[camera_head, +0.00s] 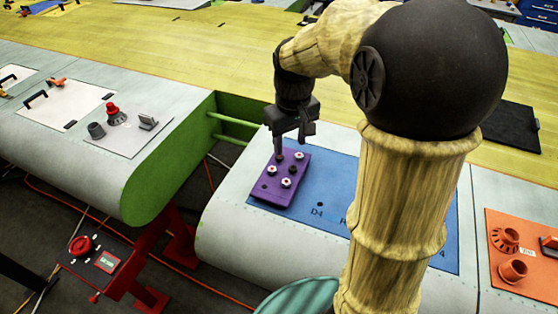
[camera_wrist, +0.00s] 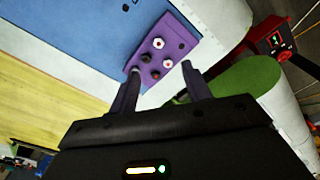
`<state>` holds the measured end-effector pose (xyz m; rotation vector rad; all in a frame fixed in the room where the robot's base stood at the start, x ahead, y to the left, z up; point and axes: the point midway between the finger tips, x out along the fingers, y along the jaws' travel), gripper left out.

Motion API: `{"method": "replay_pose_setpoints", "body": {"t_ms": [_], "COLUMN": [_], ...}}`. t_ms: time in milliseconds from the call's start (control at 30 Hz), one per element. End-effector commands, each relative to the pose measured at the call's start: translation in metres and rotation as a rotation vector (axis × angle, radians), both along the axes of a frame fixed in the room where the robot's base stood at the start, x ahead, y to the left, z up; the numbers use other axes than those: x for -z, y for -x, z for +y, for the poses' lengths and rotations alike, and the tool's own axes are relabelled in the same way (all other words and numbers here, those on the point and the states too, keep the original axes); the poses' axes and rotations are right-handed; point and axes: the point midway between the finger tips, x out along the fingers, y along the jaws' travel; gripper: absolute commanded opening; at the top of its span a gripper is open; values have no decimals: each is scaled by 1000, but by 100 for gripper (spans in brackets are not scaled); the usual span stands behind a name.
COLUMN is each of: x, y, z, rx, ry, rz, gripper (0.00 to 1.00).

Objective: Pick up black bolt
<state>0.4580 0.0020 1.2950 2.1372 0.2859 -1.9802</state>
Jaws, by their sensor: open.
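A purple block (camera_head: 262,194) lies on the blue panel and carries several white-topped bolts with reddish centres. A black bolt (camera_head: 293,169) stands among them at the block's right side. In the wrist view the purple block (camera_wrist: 183,32) shows this black bolt (camera_wrist: 146,58) and a second dark round piece (camera_wrist: 154,76) nearer my fingers; I cannot tell whether that one is a bolt or a hole. My gripper (camera_head: 279,156) points down over the block's far end. In the wrist view my gripper's fingers (camera_wrist: 160,76) are apart with nothing held between them.
The blue panel (camera_head: 322,190) lies on a grey wing section. A green-ended wing section (camera_head: 160,180) stands to the left across a gap. An orange panel (camera_head: 520,270) with cup-like parts lies at far right. A red control box (camera_head: 88,255) stands lower left.

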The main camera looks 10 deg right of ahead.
Motion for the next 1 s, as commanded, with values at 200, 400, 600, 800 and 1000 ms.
{"method": "replay_pose_setpoints", "body": {"t_ms": [200, 400, 600, 800, 1000], "x": [66, 106, 115, 115, 115], "y": [54, 97, 111, 110, 110], "z": [-1, -2, -2, -2, -2], "rx": [143, 253, 289, 288, 287], "ry": [-17, -38, -47, -47, -47], "rz": [-73, -134, -155, -155, -154], "gripper": [48, 48, 48, 44, 36]}}
